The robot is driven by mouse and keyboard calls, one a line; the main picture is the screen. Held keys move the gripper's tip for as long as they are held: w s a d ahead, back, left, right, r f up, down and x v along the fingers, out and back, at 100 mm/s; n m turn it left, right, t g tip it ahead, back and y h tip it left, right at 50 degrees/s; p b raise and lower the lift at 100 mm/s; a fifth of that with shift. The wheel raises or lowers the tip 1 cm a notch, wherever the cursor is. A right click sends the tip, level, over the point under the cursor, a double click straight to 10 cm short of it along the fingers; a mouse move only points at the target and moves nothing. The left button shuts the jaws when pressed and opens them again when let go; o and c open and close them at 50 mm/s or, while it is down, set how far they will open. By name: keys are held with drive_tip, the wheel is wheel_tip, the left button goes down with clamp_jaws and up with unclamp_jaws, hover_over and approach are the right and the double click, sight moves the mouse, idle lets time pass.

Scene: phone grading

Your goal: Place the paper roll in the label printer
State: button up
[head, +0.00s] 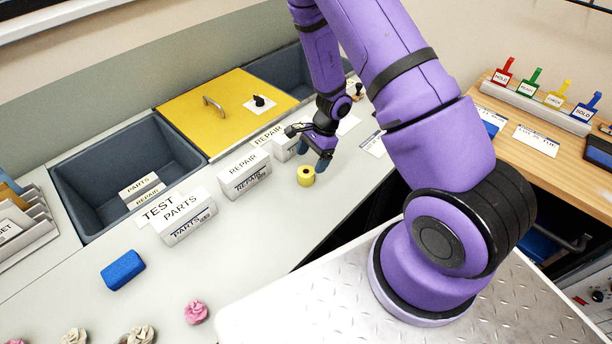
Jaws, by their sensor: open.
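A small yellow roll (306,177) with a dark centre hole stands on the pale counter in the head view; it looks like the paper roll. My gripper (307,149) is open just above and behind it, its fingers spread apart with nothing visible between them. One fingertip is close to the roll's upper right edge; I cannot tell whether it touches. I cannot make out a label printer for certain in this view; my arm hides part of the right side.
White REPAIR blocks (244,175) and a PARTS block (184,216) stand left of the roll. A grey bin (75,187) and yellow lid (190,105) lie behind. A blue sponge (123,270) is at the front left. A wooden bench (575,170) with coloured tags is right.

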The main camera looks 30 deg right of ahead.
sight(306, 171)
drive_tip(key=shift+x, duration=2.9)
drive_tip(key=c, duration=1.1)
drive_tip(key=shift+r, duration=0.15)
